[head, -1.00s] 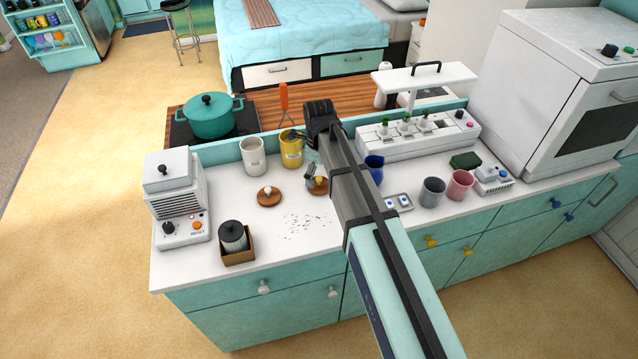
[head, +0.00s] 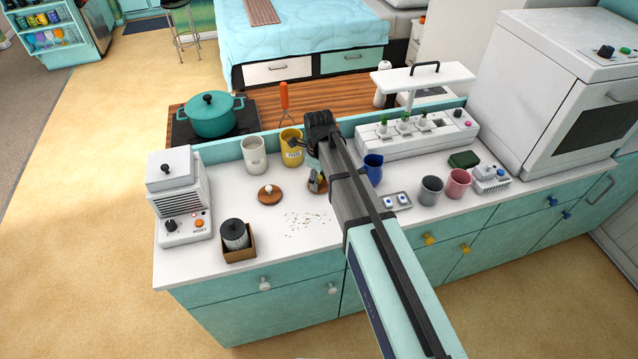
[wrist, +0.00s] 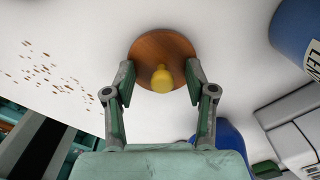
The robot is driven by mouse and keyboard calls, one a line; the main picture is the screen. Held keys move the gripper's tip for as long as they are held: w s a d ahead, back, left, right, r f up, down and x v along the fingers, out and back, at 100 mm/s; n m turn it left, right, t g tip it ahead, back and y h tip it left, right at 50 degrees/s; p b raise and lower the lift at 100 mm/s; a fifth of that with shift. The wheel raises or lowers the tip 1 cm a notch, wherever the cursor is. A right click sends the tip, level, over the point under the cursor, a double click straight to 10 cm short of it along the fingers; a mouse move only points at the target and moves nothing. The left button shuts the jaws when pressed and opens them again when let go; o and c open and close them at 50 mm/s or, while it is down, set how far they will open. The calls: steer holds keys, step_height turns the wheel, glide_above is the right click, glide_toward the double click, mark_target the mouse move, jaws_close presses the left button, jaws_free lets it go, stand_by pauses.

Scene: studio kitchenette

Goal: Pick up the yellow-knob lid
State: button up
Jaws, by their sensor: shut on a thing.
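The yellow-knob lid is a round wooden disc (wrist: 150,48) with a yellow knob (wrist: 161,78), seen between my fingers in the wrist view. My gripper (wrist: 161,88) is shut on the lid, with one finger at each side of it. In the head view the lid (head: 314,189) is partly hidden by my gripper (head: 317,180), low over the counter behind the crumbs. I cannot tell whether the lid touches the counter.
A similar wooden lid with a white knob (head: 270,194) lies to the left on the counter (head: 190,258). White (head: 254,155) and yellow (head: 291,150) canisters stand behind. Dark crumbs (head: 303,219) lie in front.

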steer(key=shift+s+f, duration=0.1)
steer(key=shift+f, duration=0.25)
steer(key=shift+r, duration=0.1)
